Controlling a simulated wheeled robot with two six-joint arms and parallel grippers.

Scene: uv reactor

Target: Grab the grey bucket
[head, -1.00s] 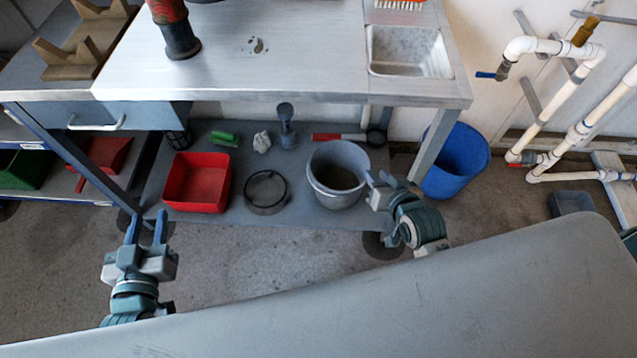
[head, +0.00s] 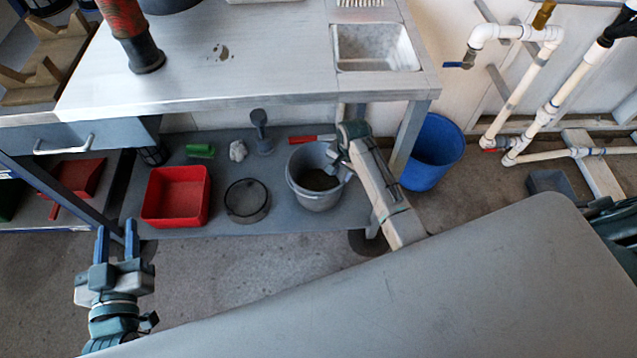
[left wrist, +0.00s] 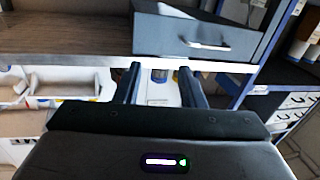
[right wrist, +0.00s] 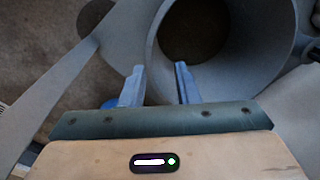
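The grey bucket (head: 318,197) stands upright on the lower shelf of the workbench, with dark contents or a dark bottom inside. It also fills the upper part of the right wrist view (right wrist: 262,77). My right gripper (head: 337,165) is at the bucket's right rim. In the right wrist view its fingers (right wrist: 160,78) are apart, with the bucket's rim and wall between or just beyond them; I cannot tell whether they touch. My left gripper (head: 117,230) is open and empty, in front of the shelf's left end; its parted fingers also show in the left wrist view (left wrist: 160,72).
On the lower shelf (head: 228,222) are a red bin (head: 176,197), a round dark sieve (head: 247,201) and a red-handled tool (head: 305,139). A blue bin (head: 431,152) stands right of the bench leg (head: 411,140). The bench top (head: 270,65) overhangs the shelf.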

